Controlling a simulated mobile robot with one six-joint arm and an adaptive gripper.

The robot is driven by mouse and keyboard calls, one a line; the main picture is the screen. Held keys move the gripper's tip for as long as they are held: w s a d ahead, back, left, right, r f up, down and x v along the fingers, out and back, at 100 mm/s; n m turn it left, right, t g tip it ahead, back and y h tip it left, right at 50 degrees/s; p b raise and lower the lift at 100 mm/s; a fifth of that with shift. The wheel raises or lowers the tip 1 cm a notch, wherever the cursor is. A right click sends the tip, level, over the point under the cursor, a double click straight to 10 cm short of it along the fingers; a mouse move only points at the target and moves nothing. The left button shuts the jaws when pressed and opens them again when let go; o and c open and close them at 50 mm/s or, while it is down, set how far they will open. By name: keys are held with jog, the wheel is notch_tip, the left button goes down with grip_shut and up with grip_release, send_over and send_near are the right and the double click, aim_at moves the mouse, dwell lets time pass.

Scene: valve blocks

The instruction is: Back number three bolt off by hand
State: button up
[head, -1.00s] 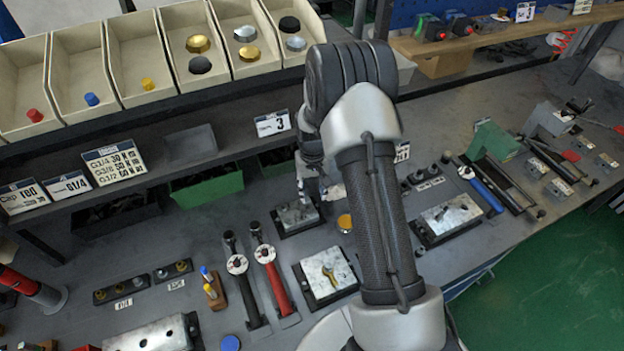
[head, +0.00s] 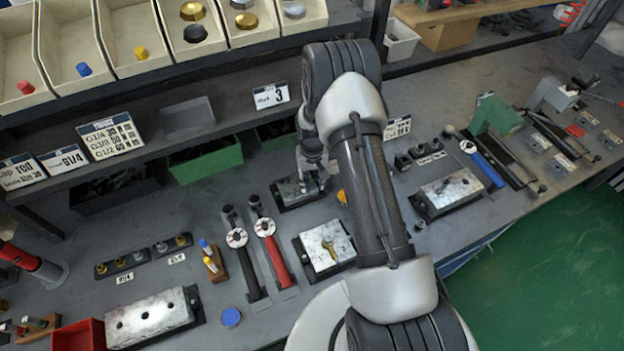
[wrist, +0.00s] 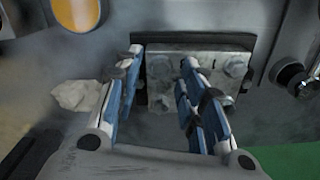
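A grey metal block (head: 293,191) sits on a dark base on the bench, below the card marked 3 (head: 270,95). In the wrist view the block (wrist: 196,82) has bolt heads on its face, one at the left (wrist: 158,67) and one at the right (wrist: 236,66). My gripper (wrist: 160,60) is open, with its blue-and-white fingers reaching over the block. The left bolt head lies between the fingertips in the picture; contact cannot be told. In the head view my gripper (head: 312,168) is at the block, partly hidden by my arm. No bolt numbers are readable.
A second block (head: 325,246) with a brass-coloured piece stands nearer. Black-handled (head: 247,268) and red-handled (head: 273,258) wrenches lie to its left. A yellow round piece (wrist: 78,14) is close at upper left in the wrist view. A green bin (head: 205,162) sits under the shelf.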

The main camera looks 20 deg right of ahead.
grip_shut()
dwell(0.3)
jog(key=n, duration=0.4)
jog(key=shift+a+n, duration=0.1)
jog(key=shift+n, duration=0.2)
jog(key=n, duration=0.5)
jog(key=shift+n, duration=0.3)
jog(key=n, duration=0.5)
jog(key=shift+s+a, duration=0.1)
jog(key=shift+a, duration=0.05)
jog(key=n, duration=0.6)
jog(key=shift+s+n, duration=0.1)
jog(key=shift+n, duration=0.2)
